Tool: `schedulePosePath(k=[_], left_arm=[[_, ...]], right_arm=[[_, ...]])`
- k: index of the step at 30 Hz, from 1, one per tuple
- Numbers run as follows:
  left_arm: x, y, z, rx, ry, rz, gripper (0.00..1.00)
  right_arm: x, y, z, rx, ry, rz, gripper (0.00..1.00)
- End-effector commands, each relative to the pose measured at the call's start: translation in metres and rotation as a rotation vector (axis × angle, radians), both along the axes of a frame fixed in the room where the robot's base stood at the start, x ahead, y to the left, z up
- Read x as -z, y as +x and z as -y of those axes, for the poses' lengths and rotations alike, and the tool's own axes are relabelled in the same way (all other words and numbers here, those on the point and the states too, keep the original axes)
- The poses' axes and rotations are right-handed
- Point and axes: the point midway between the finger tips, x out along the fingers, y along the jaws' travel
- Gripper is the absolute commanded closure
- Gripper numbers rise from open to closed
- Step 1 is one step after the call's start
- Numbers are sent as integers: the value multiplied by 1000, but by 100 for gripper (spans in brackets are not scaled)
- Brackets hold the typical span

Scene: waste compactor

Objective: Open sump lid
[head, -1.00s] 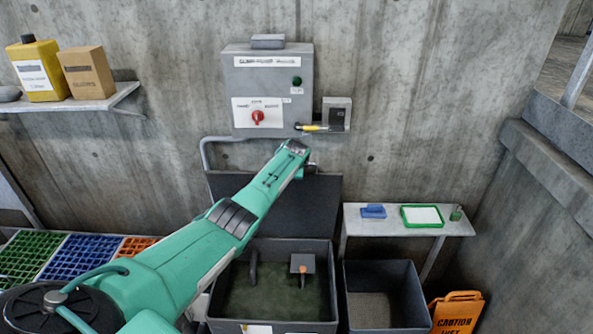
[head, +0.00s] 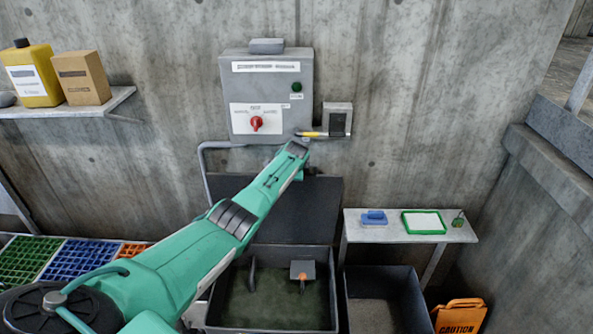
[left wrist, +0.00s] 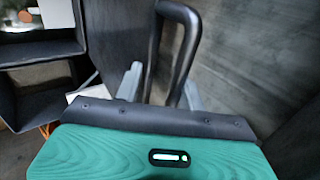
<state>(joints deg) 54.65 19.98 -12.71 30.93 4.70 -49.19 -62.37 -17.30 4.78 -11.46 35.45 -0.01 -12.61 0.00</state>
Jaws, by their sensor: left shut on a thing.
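The sump lid (head: 323,205) is a dark flat panel standing raised, nearly upright, behind the sump against the wall. The sump (head: 275,310) is a dark open bin with murky greenish liquid. My left arm reaches across it to the upper part of the lid, and its wrist hides the fingers in the head view. In the left wrist view, my left gripper (left wrist: 160,88) is shut on the lid's dark loop handle (left wrist: 179,15), with the lid's dark face (left wrist: 245,50) beside it. My right gripper is not in view.
A grey control box (head: 266,85) with a red knob hangs above the lid. A grey pipe (head: 203,165) runs left of the lid. A second bin (head: 420,300) and a small shelf (head: 375,235) stand right. Coloured crates (head: 75,258) lie left, and a caution sign (head: 460,317) stands right.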

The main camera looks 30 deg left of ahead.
Motion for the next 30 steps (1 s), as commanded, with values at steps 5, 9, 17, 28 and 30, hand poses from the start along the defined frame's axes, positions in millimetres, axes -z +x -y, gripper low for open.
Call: schedulePosePath(k=[5,9,17,28,30], left_arm=[[4,-2,1,-1,-1,-6,66],[1,-2,1,0,-1,-4,66],[-17,-11,7,2,1,-1,66],[-48,-34,21,1,1,2,66],[-54,-39,23,1,2,1,66]], right_arm=[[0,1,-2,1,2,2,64],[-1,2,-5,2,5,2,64],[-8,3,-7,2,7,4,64],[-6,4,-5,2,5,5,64],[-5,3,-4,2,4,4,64]])
